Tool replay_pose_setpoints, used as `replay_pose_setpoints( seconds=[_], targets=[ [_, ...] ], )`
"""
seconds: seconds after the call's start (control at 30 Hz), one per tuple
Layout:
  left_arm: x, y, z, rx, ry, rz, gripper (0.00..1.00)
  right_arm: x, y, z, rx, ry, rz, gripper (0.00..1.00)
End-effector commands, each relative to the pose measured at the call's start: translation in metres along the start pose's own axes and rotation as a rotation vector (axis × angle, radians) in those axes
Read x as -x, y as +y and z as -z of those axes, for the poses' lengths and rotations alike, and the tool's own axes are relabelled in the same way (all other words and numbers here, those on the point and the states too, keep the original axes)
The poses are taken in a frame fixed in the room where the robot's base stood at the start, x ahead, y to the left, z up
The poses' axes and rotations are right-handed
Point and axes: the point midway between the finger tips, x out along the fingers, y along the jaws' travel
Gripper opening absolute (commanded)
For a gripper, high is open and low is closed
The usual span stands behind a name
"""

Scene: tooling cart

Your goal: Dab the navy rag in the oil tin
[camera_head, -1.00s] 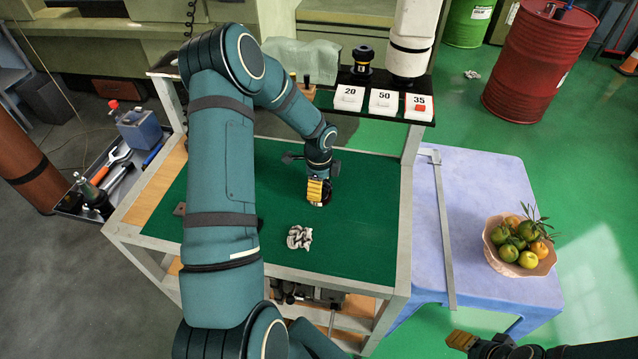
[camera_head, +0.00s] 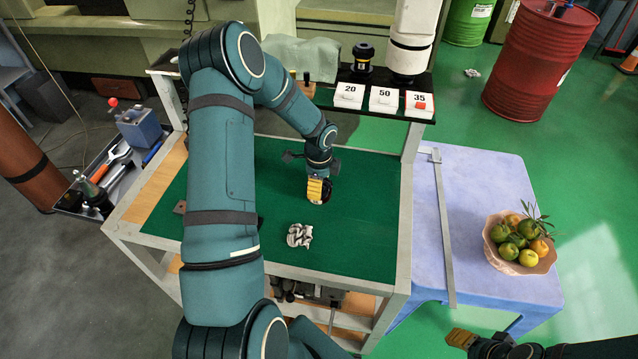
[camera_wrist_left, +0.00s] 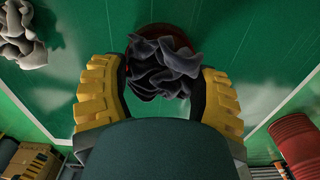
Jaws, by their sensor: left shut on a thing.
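My left gripper (camera_head: 318,192) reaches down over the green mat of the cart. It is shut on the navy rag (camera_wrist_left: 160,72), a dark crumpled cloth between the yellow fingers in the left wrist view. A round dark-red rim, apparently the oil tin (camera_wrist_left: 172,30), shows behind the rag there. The rag covers most of it, and I cannot tell whether the rag touches it. In the head view the tin is hidden by my gripper. My right gripper (camera_head: 462,340) is at the bottom right edge, with its opening unclear.
A pale grey crumpled rag (camera_head: 300,235) lies on the green mat (camera_head: 360,225) nearer the front; it also shows in the left wrist view (camera_wrist_left: 20,35). Numbered white boxes (camera_head: 383,97) line the back shelf. A fruit bowl (camera_head: 520,262) stands on the blue table at right.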

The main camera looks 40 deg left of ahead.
Motion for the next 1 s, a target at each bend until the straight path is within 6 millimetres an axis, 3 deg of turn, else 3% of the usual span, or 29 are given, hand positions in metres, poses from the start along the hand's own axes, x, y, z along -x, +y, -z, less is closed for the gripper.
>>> replay_pose_setpoints(
  seconds=[1.0],
  targets=[
    [-0.0074, -0.0001, 0.0001, 0.0, 0.0, 0.0, 0.37, -0.0051, 0.002, -0.0007, 0.0, 0.0, 0.0, 0.47]
  ],
)
